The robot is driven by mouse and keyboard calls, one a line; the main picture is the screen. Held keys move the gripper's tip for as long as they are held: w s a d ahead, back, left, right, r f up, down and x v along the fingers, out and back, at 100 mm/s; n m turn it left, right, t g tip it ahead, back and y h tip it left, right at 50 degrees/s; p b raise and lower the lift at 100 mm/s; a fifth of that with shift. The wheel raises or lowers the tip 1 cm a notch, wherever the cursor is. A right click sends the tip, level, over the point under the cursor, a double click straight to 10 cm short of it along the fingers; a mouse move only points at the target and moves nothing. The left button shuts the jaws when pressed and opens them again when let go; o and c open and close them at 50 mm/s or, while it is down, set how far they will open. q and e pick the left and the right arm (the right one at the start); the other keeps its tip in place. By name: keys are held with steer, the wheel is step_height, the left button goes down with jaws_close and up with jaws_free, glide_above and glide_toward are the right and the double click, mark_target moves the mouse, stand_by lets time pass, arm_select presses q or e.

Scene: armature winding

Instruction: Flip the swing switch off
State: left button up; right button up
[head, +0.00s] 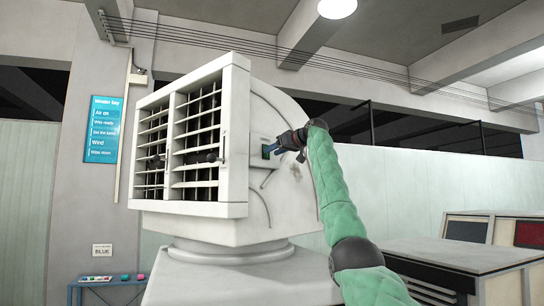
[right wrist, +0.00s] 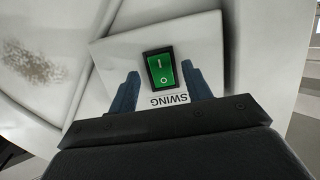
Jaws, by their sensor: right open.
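The swing switch is a green rocker (right wrist: 160,72) in a black frame, marked "I" and "O", on a pale plate. A "SWING" label (right wrist: 170,99) sits beside it and reads upside down in the right wrist view. I cannot tell which end of the rocker is pressed in. In the head view, the switch's green (head: 265,152) shows on the side of the white louvred cooler (head: 237,120). My right gripper (right wrist: 159,78) is open, with its blue fingers on either side of the switch and nothing between them but the view of it. Contact cannot be told. My left gripper is not in view.
The cooler stands on a round base (head: 230,250) on a pale surface. A blue sign (head: 104,129) hangs on the wall at left. A small blue table (head: 110,283) with coloured items stands below it. A grey table (head: 460,257) is at right.

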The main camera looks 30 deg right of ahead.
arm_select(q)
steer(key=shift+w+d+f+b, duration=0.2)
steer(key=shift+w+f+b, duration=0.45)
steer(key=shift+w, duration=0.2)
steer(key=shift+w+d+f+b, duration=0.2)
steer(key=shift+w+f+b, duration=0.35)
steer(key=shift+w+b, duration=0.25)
arm_select(e)
steer(key=shift+v, duration=3)
